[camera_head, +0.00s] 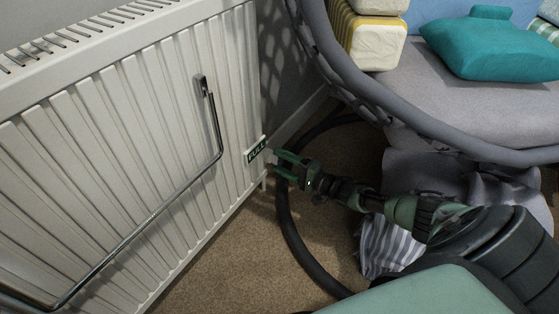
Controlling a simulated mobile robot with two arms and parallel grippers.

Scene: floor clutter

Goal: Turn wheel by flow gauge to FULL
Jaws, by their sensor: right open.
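A small dark plate with the word FULL (257,149) is at the right edge of the white radiator (130,125). My right gripper (273,161) comes in from the right, its two green fingers pointing left just beside the plate. The jaws are open, and I see nothing between them. I cannot make out a wheel or a gauge dial; anything behind the fingers or around the radiator's edge is hidden. My left gripper is not in view.
A bent metal rail (216,128) stands out from the radiator's front. A black hose (291,235) curves over the brown carpet below my right arm. A grey round-framed seat (450,110) with cushions, including a teal one (490,47), stands at upper right. Striped cloth (388,246) hangs low.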

